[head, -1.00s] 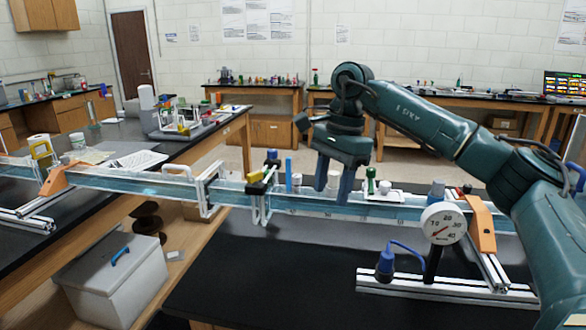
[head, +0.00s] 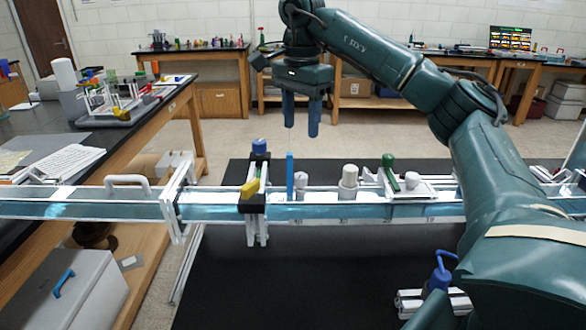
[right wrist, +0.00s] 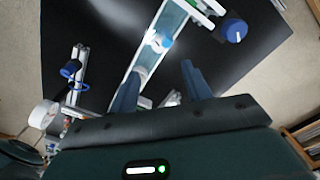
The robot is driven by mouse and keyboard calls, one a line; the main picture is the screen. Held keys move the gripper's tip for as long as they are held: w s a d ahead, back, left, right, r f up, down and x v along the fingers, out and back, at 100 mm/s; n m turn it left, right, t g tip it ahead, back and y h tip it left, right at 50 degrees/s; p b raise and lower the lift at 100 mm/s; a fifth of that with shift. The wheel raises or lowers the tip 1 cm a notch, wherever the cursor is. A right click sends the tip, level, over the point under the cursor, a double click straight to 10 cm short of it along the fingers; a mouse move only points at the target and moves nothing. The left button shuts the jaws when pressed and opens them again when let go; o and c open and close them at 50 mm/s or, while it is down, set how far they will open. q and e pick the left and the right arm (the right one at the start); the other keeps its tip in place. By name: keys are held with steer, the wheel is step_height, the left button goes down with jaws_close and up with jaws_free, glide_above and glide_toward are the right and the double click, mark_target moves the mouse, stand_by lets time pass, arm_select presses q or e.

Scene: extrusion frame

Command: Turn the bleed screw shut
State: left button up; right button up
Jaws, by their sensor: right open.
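A clear water channel (head: 110,208) runs across the head view. On it stand a black clamp (head: 252,200) with a blue knob (head: 259,146) and yellow lever, a blue upright strip (head: 290,175), a small white fitting (head: 301,185), a white capped cylinder (head: 349,177), a green handle (head: 389,168) and a white round knob (head: 412,180). I cannot tell which of these is the bleed screw. My right gripper (head: 301,130) points down, open and empty, its fingers appearing above the channel. The right wrist view shows its spread fingers (right wrist: 160,80) and the channel (right wrist: 176,18) beyond. My left gripper is out of view.
A blue bulb (head: 438,276) sits by a metal rail at lower right, partly behind my right arm. A pressure gauge (right wrist: 43,114) shows in the wrist view. A grey box (head: 75,290) stands at lower left. The black bench (head: 310,280) is mostly clear in front.

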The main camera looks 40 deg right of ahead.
steer(key=b, duration=0.2)
glide_above(300, 175)
step_height(300, 175, down, 4)
steer(key=shift+s+f, duration=0.15)
steer(key=shift+f, duration=0.05)
step_height(300, 175, down, 6)
steer(key=shift+d+f+b, duration=0.1)
steer(key=shift+f+b, duration=0.1)
steer(key=shift+b, duration=0.45)
steer(key=shift+f, duration=0.45)
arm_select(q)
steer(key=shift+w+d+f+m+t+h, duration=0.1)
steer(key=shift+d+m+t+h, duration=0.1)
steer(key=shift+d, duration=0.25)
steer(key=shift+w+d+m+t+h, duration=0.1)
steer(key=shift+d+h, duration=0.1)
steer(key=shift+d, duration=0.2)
arm_select(e)
steer(key=c, duration=1)
